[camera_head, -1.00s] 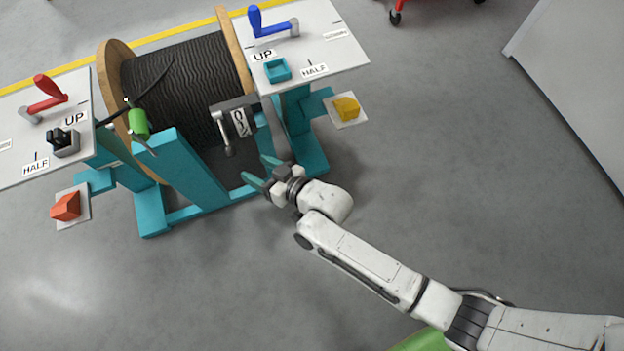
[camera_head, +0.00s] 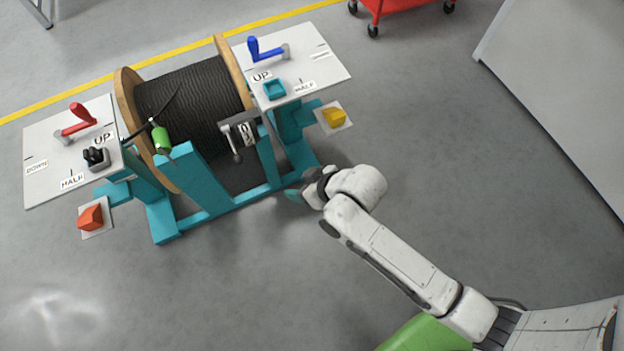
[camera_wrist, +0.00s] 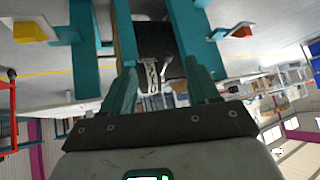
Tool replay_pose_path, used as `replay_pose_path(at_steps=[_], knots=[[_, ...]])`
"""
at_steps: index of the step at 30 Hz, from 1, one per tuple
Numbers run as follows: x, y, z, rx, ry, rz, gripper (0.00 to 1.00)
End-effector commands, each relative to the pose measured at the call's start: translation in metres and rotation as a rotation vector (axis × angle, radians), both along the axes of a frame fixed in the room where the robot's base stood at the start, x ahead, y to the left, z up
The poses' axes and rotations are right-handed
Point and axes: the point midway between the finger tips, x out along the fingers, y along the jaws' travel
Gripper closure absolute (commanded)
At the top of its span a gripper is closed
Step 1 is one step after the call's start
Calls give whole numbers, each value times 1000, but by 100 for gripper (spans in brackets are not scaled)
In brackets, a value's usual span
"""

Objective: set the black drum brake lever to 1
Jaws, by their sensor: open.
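The black cable drum (camera_head: 195,100) sits in a teal stand between two grey panels. Its brake lever (camera_head: 236,149), a grey handle with a pale knob, hangs down beside a small marked plate (camera_head: 247,133) at the drum's front. In the wrist view the plate (camera_wrist: 151,76) and the lever (camera_wrist: 168,88) show upside down between my fingers; the plate's marks are too small to read. My gripper (camera_head: 297,194) is in front of the stand, to the right of and nearer than the lever, apart from it. Its teal fingers (camera_wrist: 162,88) are open and empty.
A blue crank (camera_head: 265,50) and teal socket (camera_head: 274,90) are on the right panel. A red crank (camera_head: 78,121) and black block (camera_head: 96,157) are on the left one. Yellow (camera_head: 334,116) and orange (camera_head: 90,217) blocks stick out low at the sides. The front floor is clear.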

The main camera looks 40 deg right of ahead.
Motion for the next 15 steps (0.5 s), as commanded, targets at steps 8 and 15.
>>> replay_pose_path(at_steps=[8, 15], knots=[[-23, -23, 26, -44, 89, -36, 40], [-31, -29, 31, -57, 119, -47, 40]])
